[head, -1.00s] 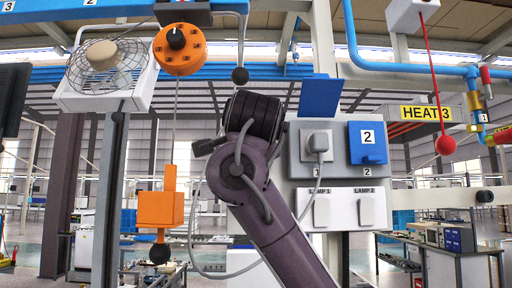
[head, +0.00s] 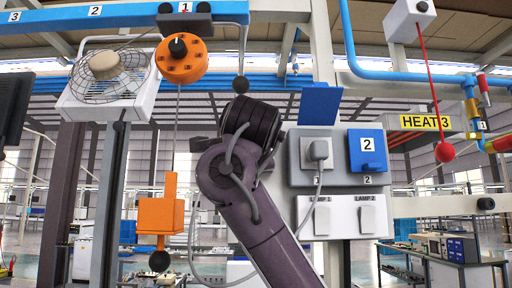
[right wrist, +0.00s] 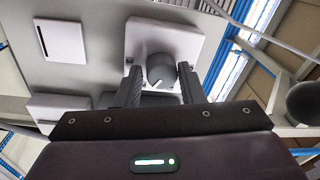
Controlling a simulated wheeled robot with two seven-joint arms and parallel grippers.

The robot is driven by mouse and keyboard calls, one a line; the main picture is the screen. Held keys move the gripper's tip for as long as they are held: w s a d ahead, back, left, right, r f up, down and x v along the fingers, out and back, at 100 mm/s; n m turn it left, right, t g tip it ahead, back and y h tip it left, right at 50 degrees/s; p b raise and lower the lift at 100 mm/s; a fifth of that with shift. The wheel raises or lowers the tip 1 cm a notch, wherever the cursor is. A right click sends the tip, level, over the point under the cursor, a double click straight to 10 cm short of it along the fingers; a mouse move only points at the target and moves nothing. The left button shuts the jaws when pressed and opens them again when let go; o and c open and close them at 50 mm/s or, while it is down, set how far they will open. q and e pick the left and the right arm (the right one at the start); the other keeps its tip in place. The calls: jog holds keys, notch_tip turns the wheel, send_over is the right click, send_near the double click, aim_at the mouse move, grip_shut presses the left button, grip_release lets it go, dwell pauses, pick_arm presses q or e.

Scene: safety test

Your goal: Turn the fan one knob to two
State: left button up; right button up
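A caged fan (head: 110,78) on a white housing is at upper left in the head view. In the right wrist view a round grey knob (right wrist: 161,68) with a white mark sits on a white plate (right wrist: 181,38). My right gripper (right wrist: 156,68) is open, its two dark fingers apart on either side of that knob; contact cannot be told. My right arm fills the middle of the head view and its fingers are hidden there. My left gripper is out of view.
An orange box (head: 160,215) hangs below the dial. A red ball (head: 444,151) hangs on a cord at right.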

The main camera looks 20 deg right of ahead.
jog(key=o, duration=0.3)
jog(key=shift+w, duration=0.2)
jog(key=b+v, duration=0.4)
jog(key=v, duration=0.4)
jog(key=shift+b, duration=0.4)
